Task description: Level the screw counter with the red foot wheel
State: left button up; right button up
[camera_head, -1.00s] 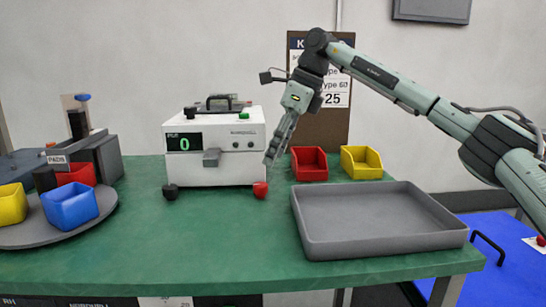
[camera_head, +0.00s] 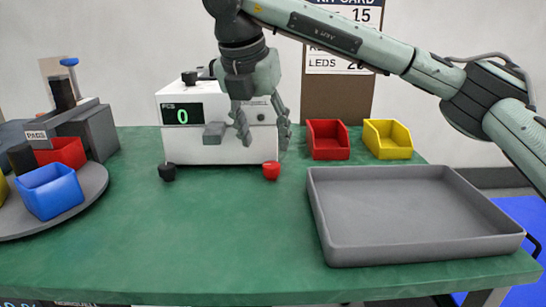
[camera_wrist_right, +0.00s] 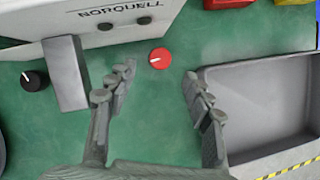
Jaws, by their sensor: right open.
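The screw counter (camera_head: 190,144) is a white box with a display reading 0, standing at the back of the green table. The red foot wheel (camera_head: 271,170) is at its front right foot, with a black foot wheel (camera_head: 167,172) at its front left. My right gripper (camera_head: 264,142) is open in front of the counter's right part, above the red wheel. In the right wrist view the red wheel (camera_wrist_right: 160,58) with a white mark lies beyond the gap between the open fingers (camera_wrist_right: 160,98), apart from them. My left gripper is not in view.
A grey tray (camera_head: 424,256) fills the right of the table. A red bin (camera_head: 328,140) and a yellow bin (camera_head: 388,139) stand behind it. A round turntable (camera_head: 92,194) with bins is at left. The table's front middle is clear.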

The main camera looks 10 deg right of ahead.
aim_at(271, 165)
jog(key=x, duration=0.5)
jog(key=shift+f, duration=0.25)
jog(key=shift+w+d+f, duration=0.2)
jog(key=shift+f, duration=0.35)
jog(key=c, duration=1.1)
jog(key=shift+f, duration=0.15)
jog(key=shift+c, duration=0.3)
jog(key=n+b, duration=0.2)
jog(key=n+y+b, duration=0.1)
jog(key=n+b, duration=0.1)
jog(key=shift+d+t+y, duration=0.15)
jog(key=shift+t+y, duration=0.15)
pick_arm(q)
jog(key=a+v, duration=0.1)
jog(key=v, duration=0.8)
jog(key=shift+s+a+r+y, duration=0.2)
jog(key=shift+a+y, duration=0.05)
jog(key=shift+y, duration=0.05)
pick_arm(e)
jog(key=shift+n, duration=0.4)
